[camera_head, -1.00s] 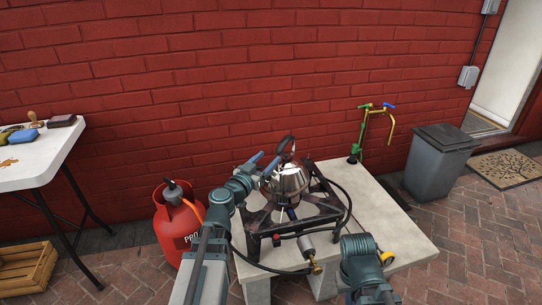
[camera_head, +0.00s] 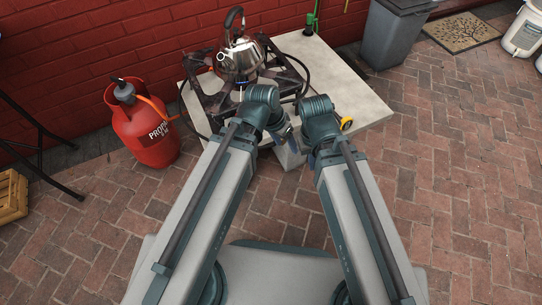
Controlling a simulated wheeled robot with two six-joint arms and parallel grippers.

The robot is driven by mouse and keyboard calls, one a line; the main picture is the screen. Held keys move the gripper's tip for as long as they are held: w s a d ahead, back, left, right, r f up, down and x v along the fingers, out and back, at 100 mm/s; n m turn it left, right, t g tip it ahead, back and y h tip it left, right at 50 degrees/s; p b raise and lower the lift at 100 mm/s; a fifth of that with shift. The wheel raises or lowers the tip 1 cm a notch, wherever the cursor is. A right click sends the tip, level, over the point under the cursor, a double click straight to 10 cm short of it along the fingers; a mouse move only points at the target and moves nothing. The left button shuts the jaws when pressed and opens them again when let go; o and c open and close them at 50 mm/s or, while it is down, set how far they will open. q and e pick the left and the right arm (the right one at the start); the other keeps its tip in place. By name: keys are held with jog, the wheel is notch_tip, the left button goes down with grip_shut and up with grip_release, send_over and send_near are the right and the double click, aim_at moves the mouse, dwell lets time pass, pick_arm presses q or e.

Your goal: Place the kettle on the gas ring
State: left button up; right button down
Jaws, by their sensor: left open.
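The shiny steel kettle (camera_head: 240,60) stands upright on top of the black gas ring (camera_head: 212,103), its dark handle arching above it. The ring is on the pale stone slab (camera_head: 345,72). My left gripper (camera_head: 285,132) is in front of the ring, apart from the kettle, open and empty, partly hidden by its own wrist. My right gripper (camera_head: 312,158) is low beside it, mostly hidden behind its own arm, so its jaws cannot be made out.
A red propane cylinder (camera_head: 143,131) stands left of the slab, with an orange hose. A grey bin (camera_head: 392,35) and a doormat (camera_head: 461,32) are at the right. A wooden crate (camera_head: 11,196) is at the far left.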

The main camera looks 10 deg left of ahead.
pick_arm(q)
jog(key=s+a+n+g+y, duration=0.1)
jog(key=s+a+n+y, duration=0.1)
jog(key=s+a+y, duration=0.1)
jog(key=shift+s+a+f+g+y, duration=0.35)
jog(key=shift+s+y, duration=0.45)
jog(key=shift+s, duration=0.3)
jog(key=shift+d, duration=0.1)
notch_tip(320, 180, up, 31)
jog(key=p, duration=3.1)
jog(key=shift+d, duration=0.1)
